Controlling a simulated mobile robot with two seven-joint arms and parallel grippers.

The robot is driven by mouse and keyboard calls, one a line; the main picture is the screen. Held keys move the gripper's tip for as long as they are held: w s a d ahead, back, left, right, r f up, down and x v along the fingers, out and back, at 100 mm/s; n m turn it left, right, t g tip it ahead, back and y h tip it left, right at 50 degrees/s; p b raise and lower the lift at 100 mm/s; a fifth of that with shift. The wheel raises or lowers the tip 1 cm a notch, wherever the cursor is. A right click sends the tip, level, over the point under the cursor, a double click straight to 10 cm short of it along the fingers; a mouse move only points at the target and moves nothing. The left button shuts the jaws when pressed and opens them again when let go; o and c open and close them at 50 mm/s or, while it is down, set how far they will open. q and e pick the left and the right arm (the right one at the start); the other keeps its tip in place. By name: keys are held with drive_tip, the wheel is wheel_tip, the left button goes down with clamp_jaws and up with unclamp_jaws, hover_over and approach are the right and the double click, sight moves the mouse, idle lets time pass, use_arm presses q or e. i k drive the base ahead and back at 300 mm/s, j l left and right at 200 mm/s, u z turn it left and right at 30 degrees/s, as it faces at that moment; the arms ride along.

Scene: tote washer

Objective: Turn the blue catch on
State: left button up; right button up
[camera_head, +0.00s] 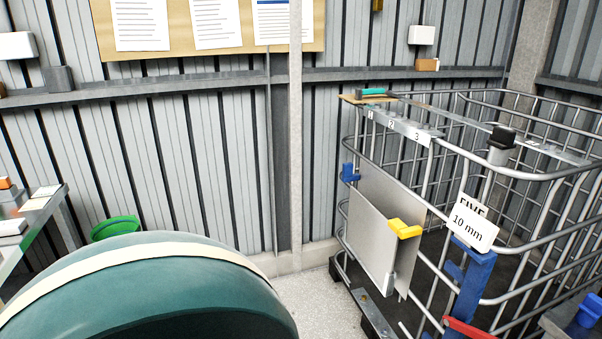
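Several blue parts are on or near the wire cage at the right, and I cannot tell for sure which is the blue catch. A small blue catch-like part (349,173) sits at the left upper edge of a grey panel (370,235) on the cage. A taller blue bracket (474,288) stands upright at the cage's near side, below a white card reading "10 mm". Another blue piece (589,311) is at the right edge. Neither of my grippers shows in the view.
A yellow handle (404,229) is on the panel and a red handle (468,328) is below the bracket. A large dark green rounded body (150,295) fills the lower left. A bench (62,215) stands at far left, beside a green tub (114,228).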

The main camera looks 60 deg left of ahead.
sight(347, 175)
drive_tip(key=k+j+u, duration=0.1)
drive_tip(key=u, duration=1.45)
drive_tip(key=i+j+z, duration=0.15)
drive_tip(key=i+j, duration=0.25)
drive_tip(key=i+j+z, duration=0.15)
drive_tip(key=i+j, duration=0.35)
drive_tip(key=i+j+z, duration=0.15)
drive_tip(key=i+j, duration=0.25)
drive_tip(key=i+j+z, duration=0.15)
drive_tip(key=i+j, duration=0.2)
drive_tip(key=j, duration=0.35)
